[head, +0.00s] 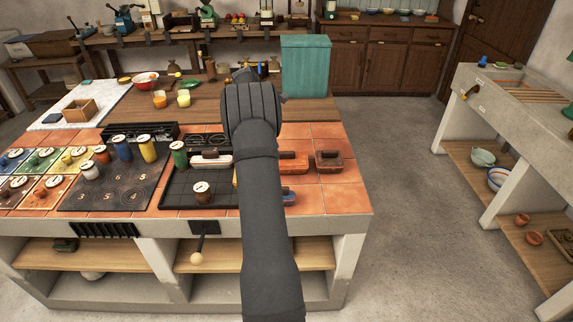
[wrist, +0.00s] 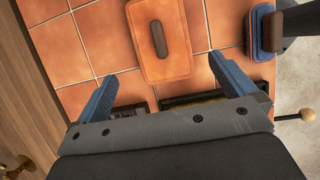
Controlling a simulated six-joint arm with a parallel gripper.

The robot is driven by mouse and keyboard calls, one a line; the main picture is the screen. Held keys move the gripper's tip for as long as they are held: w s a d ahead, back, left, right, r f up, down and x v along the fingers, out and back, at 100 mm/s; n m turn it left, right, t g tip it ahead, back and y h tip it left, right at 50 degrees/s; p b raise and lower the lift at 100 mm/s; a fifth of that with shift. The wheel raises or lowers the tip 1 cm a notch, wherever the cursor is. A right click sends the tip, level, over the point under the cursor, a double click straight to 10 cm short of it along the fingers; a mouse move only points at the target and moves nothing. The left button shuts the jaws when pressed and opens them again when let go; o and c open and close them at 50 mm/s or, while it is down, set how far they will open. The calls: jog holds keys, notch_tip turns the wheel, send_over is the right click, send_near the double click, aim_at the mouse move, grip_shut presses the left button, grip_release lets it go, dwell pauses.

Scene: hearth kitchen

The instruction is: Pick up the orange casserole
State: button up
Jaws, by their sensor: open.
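The orange casserole (head: 293,162) is on the tiled counter in the head view, its left part hidden behind my arm. In the wrist view the orange casserole (wrist: 172,64) is a rounded orange block with a dark handle on top. My gripper (wrist: 160,82) is open and empty, its two blue fingers spread to either side of the casserole's near end. Most of the casserole lies beyond the fingertips, and I cannot tell the height between them. In the head view my fingertips are hidden behind my own arm.
A brown casserole (head: 329,165) stands just right of the orange one. A blue casserole (wrist: 261,32) is at the upper right of the wrist view. A white casserole (head: 210,162) and several colored jars stand left of my arm. Bare tiles (head: 345,196) lie at the counter's right.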

aim_at(286, 152)
jog(key=x, duration=0.7)
jog(key=shift+d+f, duration=0.15)
jog(key=shift+d, duration=0.05)
jog(key=x, duration=0.5)
jog(key=shift+d, duration=0.2)
jog(key=shift+c, duration=0.4)
jog(key=c, duration=1)
jog(key=shift+c, duration=0.2)
